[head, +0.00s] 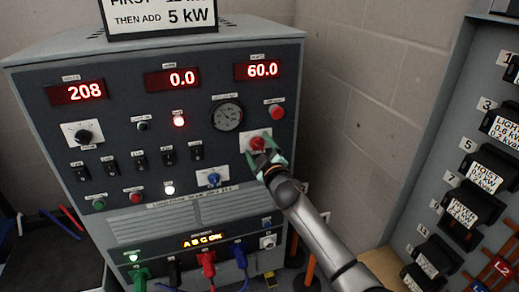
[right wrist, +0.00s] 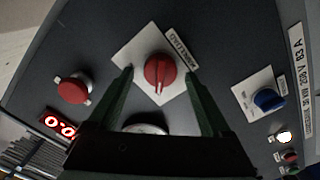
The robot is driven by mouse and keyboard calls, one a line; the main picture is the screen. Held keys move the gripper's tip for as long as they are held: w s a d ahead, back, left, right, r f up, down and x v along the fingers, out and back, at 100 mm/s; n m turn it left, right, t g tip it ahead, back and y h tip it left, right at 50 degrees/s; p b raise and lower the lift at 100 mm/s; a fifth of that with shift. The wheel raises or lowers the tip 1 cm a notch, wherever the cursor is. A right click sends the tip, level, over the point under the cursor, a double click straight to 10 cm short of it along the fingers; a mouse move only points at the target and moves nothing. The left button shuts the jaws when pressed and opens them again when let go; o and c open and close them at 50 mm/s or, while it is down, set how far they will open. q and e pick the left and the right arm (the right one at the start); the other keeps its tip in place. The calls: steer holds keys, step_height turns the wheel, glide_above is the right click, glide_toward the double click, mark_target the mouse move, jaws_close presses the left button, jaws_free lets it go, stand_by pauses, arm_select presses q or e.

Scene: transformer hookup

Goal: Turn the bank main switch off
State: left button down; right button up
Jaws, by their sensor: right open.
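My left gripper is out of view.
A red button (head: 276,111) sits above the knob, a round gauge (head: 227,116) to its upper left and a blue knob (head: 213,180) to its lower left. Colored plugs (head: 207,262) fill the panel's bottom. A breaker panel (head: 452,165) stands at the right.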

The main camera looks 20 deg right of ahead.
steer(key=shift+s, duration=0.1)
steer(key=shift+s, duration=0.25)
arm_select(q)
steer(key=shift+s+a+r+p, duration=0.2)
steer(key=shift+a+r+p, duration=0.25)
steer(key=shift+p, duration=0.35)
arm_select(e)
steer(key=s, duration=1.1)
steer(key=shift+s+d, duration=0.2)
steer(key=shift+s, duration=0.2)
